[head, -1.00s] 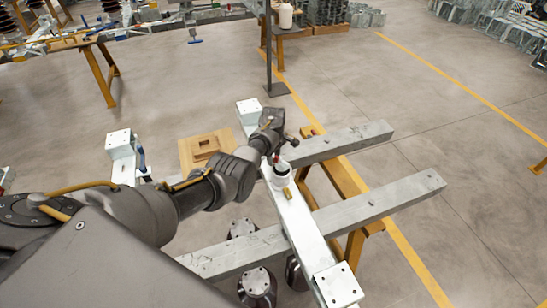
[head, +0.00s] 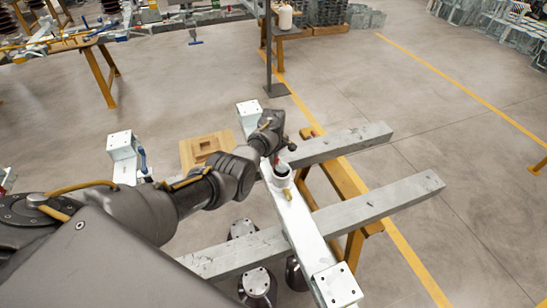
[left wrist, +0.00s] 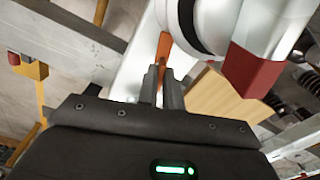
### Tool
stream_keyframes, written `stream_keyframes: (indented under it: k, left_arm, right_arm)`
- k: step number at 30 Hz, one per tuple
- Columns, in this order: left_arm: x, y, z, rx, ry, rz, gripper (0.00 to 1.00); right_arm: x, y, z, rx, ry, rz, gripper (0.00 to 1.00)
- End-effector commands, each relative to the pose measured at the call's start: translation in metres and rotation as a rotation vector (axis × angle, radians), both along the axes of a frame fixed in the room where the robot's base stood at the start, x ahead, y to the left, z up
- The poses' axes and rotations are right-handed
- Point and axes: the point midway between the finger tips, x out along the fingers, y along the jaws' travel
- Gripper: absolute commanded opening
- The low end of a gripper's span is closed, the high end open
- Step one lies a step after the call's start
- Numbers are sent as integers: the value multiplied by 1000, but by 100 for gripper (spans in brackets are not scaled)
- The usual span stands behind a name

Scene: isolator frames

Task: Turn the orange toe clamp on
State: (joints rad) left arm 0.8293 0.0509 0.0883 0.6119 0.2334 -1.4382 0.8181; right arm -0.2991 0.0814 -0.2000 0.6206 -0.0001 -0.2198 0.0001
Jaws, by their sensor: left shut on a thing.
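The orange toe clamp shows in the left wrist view as a narrow orange piece (left wrist: 165,46) on the white beam, beside a white cylinder with a dark band (left wrist: 205,25). My left gripper (left wrist: 162,78) is shut on this orange piece, with its fingertips at the piece's near end. In the head view my left gripper (head: 277,152) is at the white beam (head: 300,222), beside the upright white cylinder (head: 282,170). My own arm hides most of the clamp there. My right gripper is not in view.
A dark red block (left wrist: 252,72) hangs close to the right of my fingers. The white beam lies across two grey bars (head: 385,203) on an orange trestle (head: 345,180). A wooden piece (head: 203,146) lies behind my arm.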

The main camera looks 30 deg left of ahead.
Motion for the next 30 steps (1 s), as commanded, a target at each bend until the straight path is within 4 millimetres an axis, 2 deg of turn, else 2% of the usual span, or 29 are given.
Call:
stream_keyframes:
  k: [15, 30]
  left_arm:
    - [-1, 1, -1, 1, 2, -283, 0]
    - [-1, 1, -1, 1, 2, -321, 0]
  right_arm:
    - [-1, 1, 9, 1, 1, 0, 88]
    - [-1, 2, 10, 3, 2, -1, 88]
